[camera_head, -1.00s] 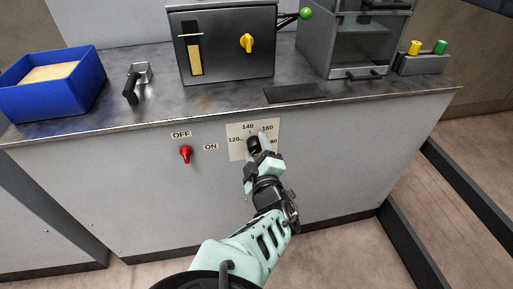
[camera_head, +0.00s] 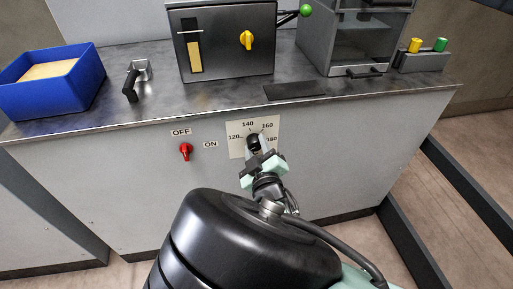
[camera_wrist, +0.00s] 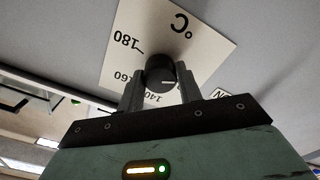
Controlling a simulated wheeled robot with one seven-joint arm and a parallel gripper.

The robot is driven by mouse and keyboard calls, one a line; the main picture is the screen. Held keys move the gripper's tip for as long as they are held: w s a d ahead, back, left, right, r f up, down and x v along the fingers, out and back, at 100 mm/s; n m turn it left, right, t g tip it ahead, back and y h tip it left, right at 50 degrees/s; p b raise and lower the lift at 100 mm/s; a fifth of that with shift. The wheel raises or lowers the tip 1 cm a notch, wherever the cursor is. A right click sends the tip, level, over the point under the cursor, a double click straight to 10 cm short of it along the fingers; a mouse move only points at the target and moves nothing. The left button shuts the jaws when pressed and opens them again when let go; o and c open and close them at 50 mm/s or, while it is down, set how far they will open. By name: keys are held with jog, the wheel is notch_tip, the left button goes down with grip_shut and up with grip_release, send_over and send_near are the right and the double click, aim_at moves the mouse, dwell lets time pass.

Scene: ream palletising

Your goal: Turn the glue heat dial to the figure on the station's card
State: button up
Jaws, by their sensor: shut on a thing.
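The glue heat dial is a black round knob (camera_head: 253,140) on the cabinet's front, in the middle of a pale scale plate (camera_head: 236,146) marked 120, 140, 160 and 180. The plate (camera_wrist: 200,30) appears upside down there, with a °C sign, and the 120 is hidden. My gripper (camera_head: 259,149) is shut on the knob, one finger on each side, as the wrist view (camera_wrist: 161,88) also shows. I see no separate card with a readable figure.
A red switch (camera_head: 186,152) with OFF and ON labels is left of the plate.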

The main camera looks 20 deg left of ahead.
jog(key=m, duration=0.4)
jog(key=shift+m+b, duration=0.4)
jog(key=m+b, duration=0.2)
jog(key=m, duration=0.3)
jog(key=shift+f, duration=0.1)
jog(key=m+b, duration=0.3)
jog(key=m, duration=0.1)
jog(key=shift+m, duration=0.4)
jog(key=m+b, duration=0.3)
jog(key=m, duration=0.2)
jog(key=shift+m, duration=0.3)
jog(key=o, duration=1)
